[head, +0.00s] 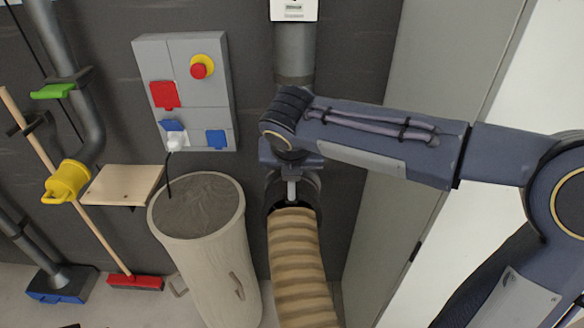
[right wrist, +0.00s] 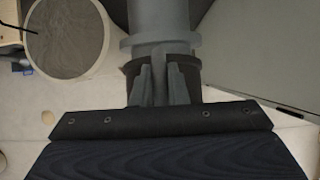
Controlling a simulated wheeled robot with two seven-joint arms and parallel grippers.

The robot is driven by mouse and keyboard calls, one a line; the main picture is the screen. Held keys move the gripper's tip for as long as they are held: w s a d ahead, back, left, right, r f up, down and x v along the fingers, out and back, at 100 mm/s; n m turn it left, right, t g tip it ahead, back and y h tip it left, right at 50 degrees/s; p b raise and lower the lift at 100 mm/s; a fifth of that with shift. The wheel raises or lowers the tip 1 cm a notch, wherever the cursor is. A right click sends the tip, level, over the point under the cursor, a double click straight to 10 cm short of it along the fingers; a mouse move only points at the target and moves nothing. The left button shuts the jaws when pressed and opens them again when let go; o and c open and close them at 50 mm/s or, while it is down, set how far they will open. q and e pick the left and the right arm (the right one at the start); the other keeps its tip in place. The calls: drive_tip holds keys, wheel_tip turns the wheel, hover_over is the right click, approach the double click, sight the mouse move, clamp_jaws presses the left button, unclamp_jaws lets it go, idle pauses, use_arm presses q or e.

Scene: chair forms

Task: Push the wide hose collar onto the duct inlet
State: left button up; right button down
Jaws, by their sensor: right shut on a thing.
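The wide hose collar (head: 312,189) is a dark ring at the top of a tan striped hose (head: 297,260). My right gripper (head: 291,187) is shut on the collar's grip from above in the head view. In the right wrist view, the fingers (right wrist: 161,85) close around a grey upright tab, with the dark collar (right wrist: 190,78) behind. The grey duct pipe (head: 295,52) comes down above, and my wrist hides its lower part. In the right wrist view, the duct inlet (right wrist: 160,46) has a flange close to the collar's rim; I cannot tell whether they touch. My left gripper is out of view.
A tall beige bin (head: 212,255) stands left of the hose. A grey switch box (head: 200,115) with a white plug and cable is on the dark wall. A grey panel (head: 420,80) stands at right.

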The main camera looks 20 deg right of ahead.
drive_tip(key=shift+w+d+r+t+h+b, duration=0.1)
drive_tip(key=shift+w+t+h+b, duration=0.15)
drive_tip(key=shift+t+b, duration=1.05)
drive_tip(key=shift+w+d+r+t+h+b, duration=0.1)
drive_tip(key=shift+w+t+h+b, duration=0.3)
drive_tip(key=shift+b, duration=1.55)
drive_tip(key=shift+w+d+t+h+b, duration=0.15)
drive_tip(key=shift+t+b, duration=0.6)
drive_tip(key=shift+b, duration=0.7)
drive_tip(key=shift+a+t+h+b, duration=0.1)
drive_tip(key=shift+t+b, duration=0.65)
drive_tip(key=shift+b, duration=0.7)
drive_tip(key=shift+d+r+p, duration=0.1)
drive_tip(key=shift+p, duration=0.3)
drive_tip(key=c, duration=1.4)
unclamp_jaws()
drive_tip(key=shift+o, duration=0.3)
drive_tip(key=shift+f, duration=0.2)
drive_tip(key=shift+r, duration=0.1)
